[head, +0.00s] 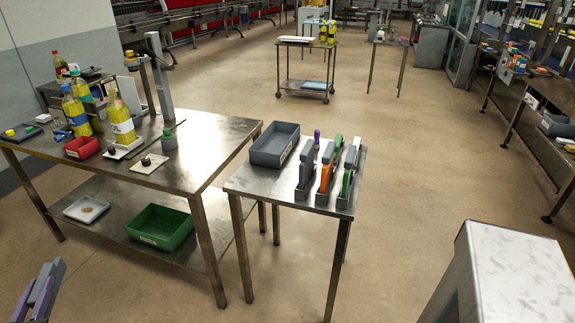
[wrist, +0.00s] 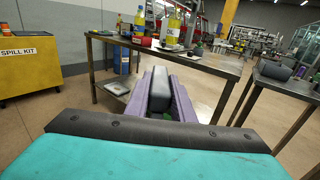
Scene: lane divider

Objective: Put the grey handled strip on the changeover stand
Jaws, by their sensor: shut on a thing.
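My gripper (head: 38,292) has purple fingers and is at the bottom left corner of the head view, partly cut off. It is shut on a grey bar-like piece, which looks like the grey handled strip (head: 50,277). In the wrist view a grey block (wrist: 159,90) sits between the purple fingers (wrist: 158,100); its far end is hidden. What looks like the changeover stand is the small metal table (head: 262,184) in the middle of the head view. On it, a grey strip (head: 305,165), an orange strip (head: 325,175) and a green strip (head: 346,184) stand in dark holders.
A grey tray (head: 274,145) sits on the small table's left part. A larger workbench (head: 195,150) with bottles, a red bin (head: 83,148) and a green bin (head: 163,228) stands to its left. A marble-topped block (head: 515,270) is at the lower right. Floor between is clear.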

